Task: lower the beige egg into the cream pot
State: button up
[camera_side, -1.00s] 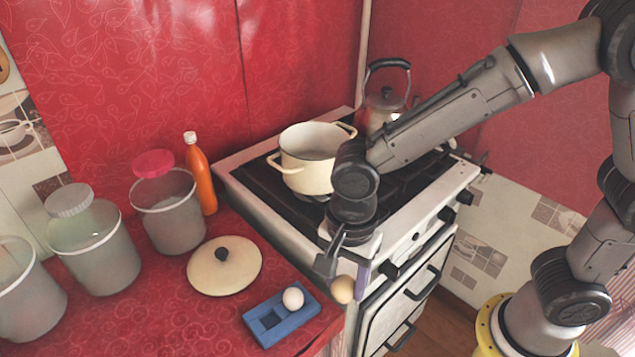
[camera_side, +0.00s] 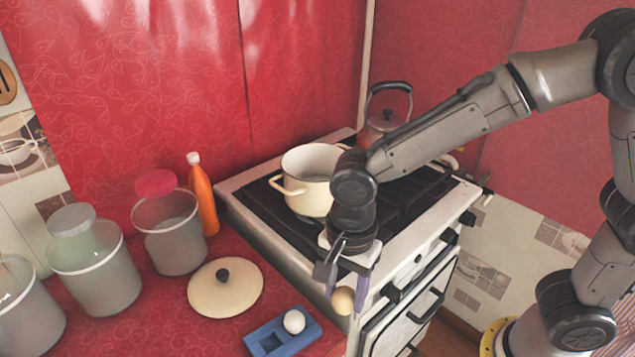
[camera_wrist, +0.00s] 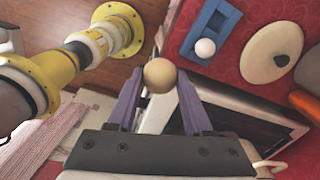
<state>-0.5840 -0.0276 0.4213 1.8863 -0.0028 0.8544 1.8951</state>
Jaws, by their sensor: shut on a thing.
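The beige egg (camera_side: 343,300) is held between the fingertips of my gripper (camera_side: 347,291), in front of the stove's front edge and right of the blue holder. In the wrist view the egg (camera_wrist: 160,75) sits between the two purple fingers of my gripper (camera_wrist: 158,90). The cream pot (camera_side: 308,188) stands open on the stove top, behind and to the left of my gripper. My wrist hides part of its right side, and its inside bottom is out of sight. In the wrist view only a bit of the pot (camera_wrist: 268,168) shows at the bottom edge.
A white egg (camera_side: 294,321) sits in the blue holder (camera_side: 262,335) on the red counter. A cream lid (camera_side: 240,295) lies behind it. An orange bottle (camera_side: 202,200), several jars and a kettle (camera_side: 384,122) stand around. The stove (camera_side: 268,215) carries the pot.

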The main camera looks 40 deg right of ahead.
jog(key=w+d+r, duration=0.4)
jog(key=w+d, duration=0.3)
jog(key=w, duration=0.2)
jog(key=w+d+r, duration=0.4)
jog(key=w+d, duration=0.3)
jog(key=w, duration=0.3)
jog(key=w+d+r, duration=0.4)
jog(key=w+d, duration=0.3)
jog(key=w, duration=0.3)
jog(key=shift+r, duration=0.2)
jog(key=shift+w, duration=0.1)
jog(key=shift+f, duration=0.15)
notch_tip(320, 180, down, 10)
dwell(1.9)
jog(key=shift+f, duration=1.35)
dwell(1.0)
